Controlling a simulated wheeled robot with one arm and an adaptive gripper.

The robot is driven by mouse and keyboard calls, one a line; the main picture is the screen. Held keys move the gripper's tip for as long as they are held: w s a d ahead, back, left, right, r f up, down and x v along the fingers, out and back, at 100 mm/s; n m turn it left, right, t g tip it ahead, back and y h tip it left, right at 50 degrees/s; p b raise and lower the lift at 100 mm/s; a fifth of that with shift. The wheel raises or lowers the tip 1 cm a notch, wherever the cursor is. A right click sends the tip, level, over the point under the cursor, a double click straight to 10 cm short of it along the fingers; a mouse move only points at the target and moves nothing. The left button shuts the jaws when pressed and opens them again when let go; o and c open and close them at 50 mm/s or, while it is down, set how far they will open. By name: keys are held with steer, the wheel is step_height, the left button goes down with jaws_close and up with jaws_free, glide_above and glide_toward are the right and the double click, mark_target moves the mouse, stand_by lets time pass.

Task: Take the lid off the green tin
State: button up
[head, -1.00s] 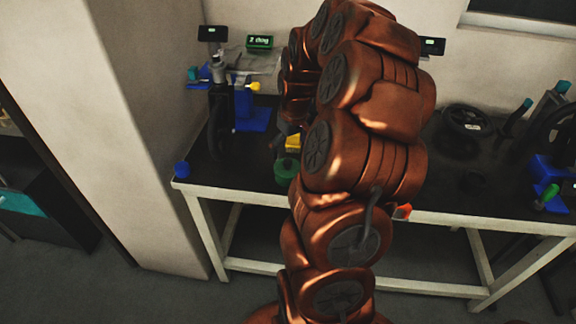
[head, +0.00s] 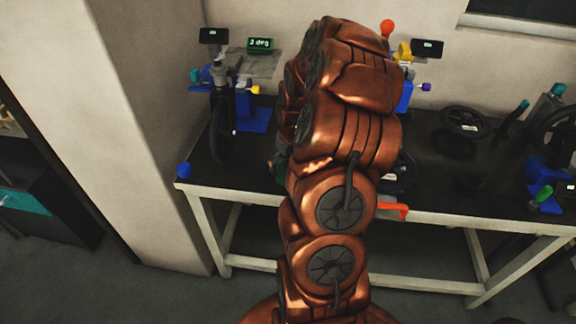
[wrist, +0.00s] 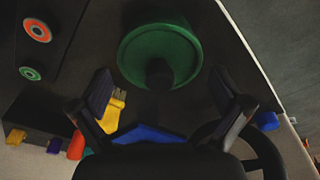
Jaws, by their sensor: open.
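The green tin (wrist: 130,55) shows from above in the wrist view as a round green top with a dark knob-like piece (wrist: 158,72) near its front middle. The knob lies roughly in line with the gap between the fingers. I cannot tell the height between them. My arm hides the gripper in the head view.
A yellow piece (wrist: 112,110) and a blue piece (wrist: 147,134) lie near the fingers. A blue cup (head: 184,170) stands at the black table's (head: 236,180) left front corner. A wheel fixture (head: 221,125) stands behind it. An orange-red handle (head: 393,208) is at the front edge.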

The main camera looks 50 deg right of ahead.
steer(key=shift+s, duration=0.1)
steer(key=c, duration=1.3)
steer(key=shift+a+f, duration=0.1)
steer(key=shift+c, duration=0.2)
